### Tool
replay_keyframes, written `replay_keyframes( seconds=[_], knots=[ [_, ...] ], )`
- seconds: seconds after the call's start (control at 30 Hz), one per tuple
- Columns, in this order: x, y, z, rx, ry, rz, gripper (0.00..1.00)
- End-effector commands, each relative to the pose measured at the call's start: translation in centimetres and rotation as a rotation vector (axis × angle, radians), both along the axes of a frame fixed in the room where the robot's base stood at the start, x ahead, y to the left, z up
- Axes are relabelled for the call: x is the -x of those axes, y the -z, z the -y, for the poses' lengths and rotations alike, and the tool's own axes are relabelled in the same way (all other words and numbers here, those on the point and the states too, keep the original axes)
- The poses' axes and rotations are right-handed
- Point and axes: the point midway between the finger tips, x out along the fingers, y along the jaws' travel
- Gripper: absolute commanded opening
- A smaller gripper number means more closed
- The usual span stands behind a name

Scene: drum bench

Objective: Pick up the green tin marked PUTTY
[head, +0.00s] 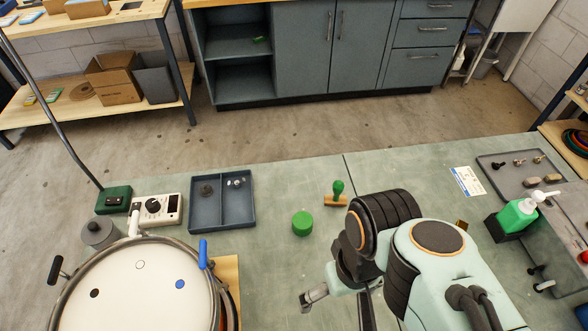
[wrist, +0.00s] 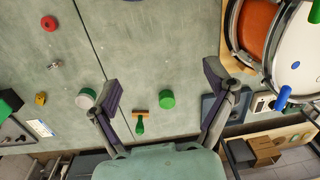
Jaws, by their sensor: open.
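A plain green round tin (head: 302,223) stands on the bench left of my arm in the head view. In the wrist view this green tin (wrist: 166,99) lies between my fingers, farther off than their tips. A second round tin (wrist: 86,98), pale on top with a green side, shows just outside the left finger in the wrist view; in the head view I cannot see it, likely behind my arm. No PUTTY marking is legible on either. My gripper (wrist: 163,85) is open and empty; its fingers (head: 340,302) show partly below the arm in the head view.
A blue divided tray (head: 222,228), a meter box (head: 157,208) and the drum (head: 140,285) are to the left. A green pump bottle (head: 517,214) stands right. Bench around the tin is mostly clear.

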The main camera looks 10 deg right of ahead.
Motion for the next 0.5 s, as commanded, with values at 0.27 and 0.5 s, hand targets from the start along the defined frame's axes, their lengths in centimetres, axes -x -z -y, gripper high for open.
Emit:
replay_keyframes(
  seconds=[0.27,0.5],
  knots=[
    [0.0,0.0,0.0,0.0,-0.001,0.0,0.85],
    [-4.4,-1.3,-0.2,-0.006,-0.068,0.214,0.85]
  ],
)
